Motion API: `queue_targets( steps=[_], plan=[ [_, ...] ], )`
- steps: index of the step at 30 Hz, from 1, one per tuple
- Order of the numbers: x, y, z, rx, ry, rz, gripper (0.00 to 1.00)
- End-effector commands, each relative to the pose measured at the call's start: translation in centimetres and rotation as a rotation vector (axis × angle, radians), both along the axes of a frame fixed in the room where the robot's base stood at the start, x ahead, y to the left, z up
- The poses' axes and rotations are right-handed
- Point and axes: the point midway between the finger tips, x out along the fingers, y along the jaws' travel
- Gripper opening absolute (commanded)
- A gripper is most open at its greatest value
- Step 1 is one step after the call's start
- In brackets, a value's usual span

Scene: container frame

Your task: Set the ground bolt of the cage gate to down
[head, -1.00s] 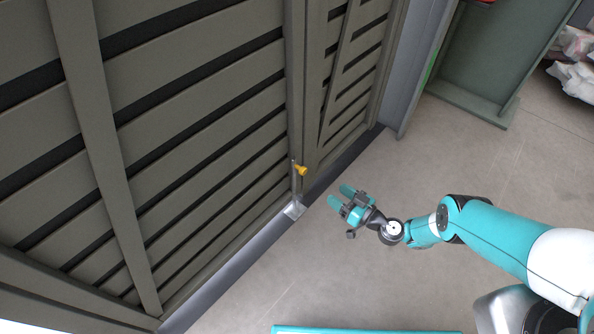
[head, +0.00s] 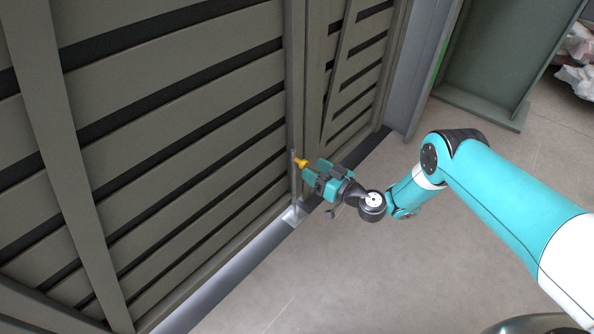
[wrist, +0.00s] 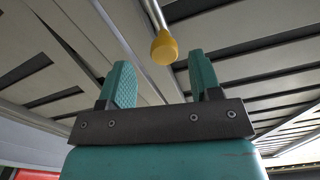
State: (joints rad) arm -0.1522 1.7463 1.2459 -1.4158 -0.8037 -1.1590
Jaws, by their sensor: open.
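The cage gate (head: 190,130) is a grey slatted panel on the left in the head view. The ground bolt is an upright rod on its right edge with a yellow knob (head: 301,163), above a light metal plate (head: 294,214) at the gate's foot. In the wrist view the yellow knob (wrist: 164,48) hangs at the end of the rod (wrist: 153,14), beyond and between my fingertips. My gripper (head: 314,170) is open, with teal fingers pointing at the knob. The fingertips are close to the knob; the jaws hold nothing. The rod's lower end is too small to make out.
A second slatted panel (head: 355,70) stands right of the bolt, then a grey post (head: 425,70). A green-grey panel (head: 505,60) and pale bags (head: 578,70) are at the upper right. The floor (head: 310,280) in front of the gate is clear.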

Motion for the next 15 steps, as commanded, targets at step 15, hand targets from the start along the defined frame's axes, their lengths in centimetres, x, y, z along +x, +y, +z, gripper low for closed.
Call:
queue_targets(
  steps=[15],
  plan=[
    [2.4, 3.9, -0.2, -0.002, -0.006, 0.003, 0.58]
  ],
)
